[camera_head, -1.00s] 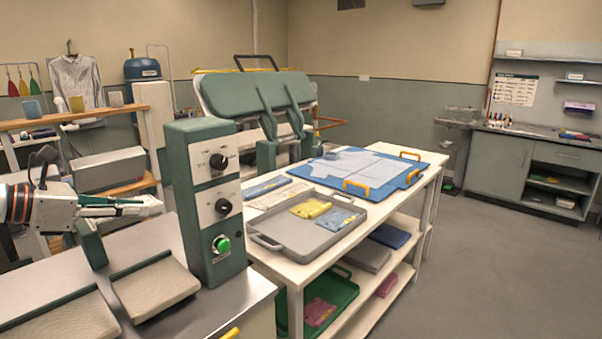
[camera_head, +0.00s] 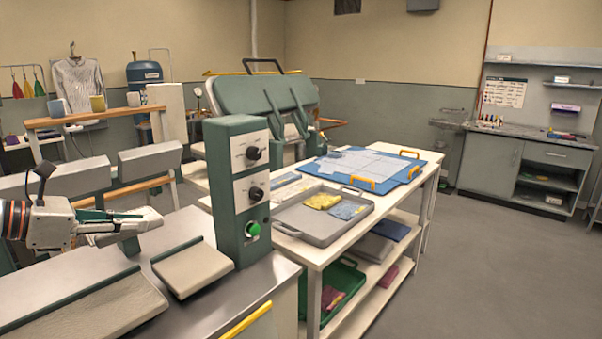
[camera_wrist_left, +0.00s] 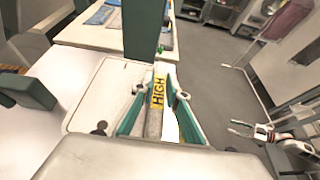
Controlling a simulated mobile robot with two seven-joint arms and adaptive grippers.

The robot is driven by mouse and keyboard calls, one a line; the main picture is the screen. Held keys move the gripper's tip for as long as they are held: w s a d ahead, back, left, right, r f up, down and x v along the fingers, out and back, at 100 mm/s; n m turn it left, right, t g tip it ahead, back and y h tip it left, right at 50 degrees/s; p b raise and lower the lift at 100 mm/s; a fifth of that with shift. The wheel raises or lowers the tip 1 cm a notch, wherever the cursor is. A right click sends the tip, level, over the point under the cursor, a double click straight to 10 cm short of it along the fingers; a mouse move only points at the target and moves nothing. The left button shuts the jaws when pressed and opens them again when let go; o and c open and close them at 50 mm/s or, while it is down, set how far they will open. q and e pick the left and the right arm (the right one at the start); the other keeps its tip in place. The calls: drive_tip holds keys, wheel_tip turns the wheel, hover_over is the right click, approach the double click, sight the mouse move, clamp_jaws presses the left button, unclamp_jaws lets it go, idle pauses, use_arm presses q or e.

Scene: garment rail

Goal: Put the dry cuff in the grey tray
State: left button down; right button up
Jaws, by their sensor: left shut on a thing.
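The grey tray (camera_head: 318,236) stands on the white table, with a folded yellow cloth (camera_head: 322,201) and a pale blue cloth (camera_head: 348,210) in it. I cannot tell whether either is the dry cuff. My left gripper (camera_head: 152,219) is above the metal bench, apart from the tray. In the left wrist view it (camera_wrist_left: 157,122) is shut on a grey rod-like thing (camera_wrist_left: 153,122) with a yellow label reading HIGH. My right gripper (camera_wrist_left: 240,130) shows at the right of the wrist view, its fingers apart and empty.
A green control post (camera_head: 237,190) stands between my left gripper and the grey tray. Pale press pads (camera_head: 190,268) lie on the bench. A blue board (camera_head: 405,170) lies behind the tray. A green tray (camera_head: 345,275) is on the lower shelf. The right floor is clear.

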use_arm(q)
drive_tip(key=s+d+f+m+g+h, duration=0.1)
drive_tip(key=s+d+f, duration=0.4)
drive_tip(key=f, duration=0.3)
drive_tip(key=s+d+f+m, duration=0.1)
drive_tip(key=s+d+f, duration=0.4)
drive_tip(key=s+f, duration=0.3)
drive_tip(key=shift+s+f+g+h, duration=0.2)
drive_tip(key=shift+f+g+h, duration=0.15)
drive_tip(key=shift+g+h, duration=0.05)
use_arm(e)
drive_tip(key=shift+w+d+f, duration=0.1)
drive_tip(key=shift+w+d, duration=0.05)
drive_tip(key=shift+w, duration=0.05)
use_arm(q)
drive_tip(key=shift+f, duration=0.1)
